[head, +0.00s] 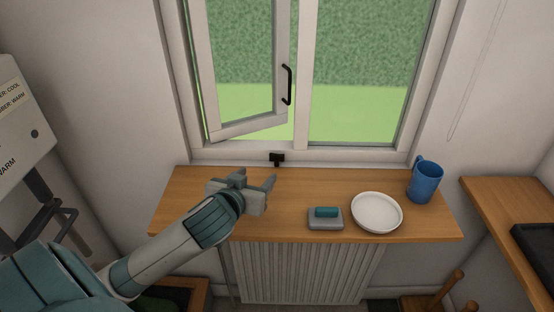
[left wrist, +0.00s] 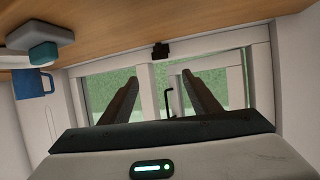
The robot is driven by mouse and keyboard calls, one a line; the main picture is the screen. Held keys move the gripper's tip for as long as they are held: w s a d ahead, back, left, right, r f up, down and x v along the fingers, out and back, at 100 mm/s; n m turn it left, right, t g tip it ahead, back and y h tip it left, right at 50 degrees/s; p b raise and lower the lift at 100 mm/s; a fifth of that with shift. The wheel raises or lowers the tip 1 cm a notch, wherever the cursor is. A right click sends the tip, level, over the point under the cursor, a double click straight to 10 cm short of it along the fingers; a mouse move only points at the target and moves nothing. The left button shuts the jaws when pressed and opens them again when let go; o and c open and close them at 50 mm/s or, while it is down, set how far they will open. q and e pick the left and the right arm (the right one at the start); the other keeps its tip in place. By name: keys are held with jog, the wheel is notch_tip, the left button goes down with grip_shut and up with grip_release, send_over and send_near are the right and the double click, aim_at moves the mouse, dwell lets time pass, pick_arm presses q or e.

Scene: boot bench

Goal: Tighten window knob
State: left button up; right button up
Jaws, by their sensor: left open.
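A small black knob (head: 277,158) sits at the middle of the window's bottom frame, just above the back of the wooden sill. It also shows in the left wrist view (left wrist: 160,50), where the picture is upside down. My left gripper (head: 256,181) is over the sill, in front of the knob and to its left. Its fingers are apart with nothing between them, and they point towards the window; they also show in the left wrist view (left wrist: 158,82). The left window sash (head: 248,128) stands ajar, with a black handle (head: 288,85) on its right side. My right gripper is out of view.
A ribbed radiator (head: 300,270) is below. The sill between gripper and knob is clear.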

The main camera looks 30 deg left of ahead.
pick_arm(q)
jog(key=shift+w, duration=0.1)
jog(key=p, duration=0.4)
send_near(276, 157)
jog(key=x, duration=0.8)
jog(key=shift+c, duration=0.7)
jog(key=c, duration=0.9)
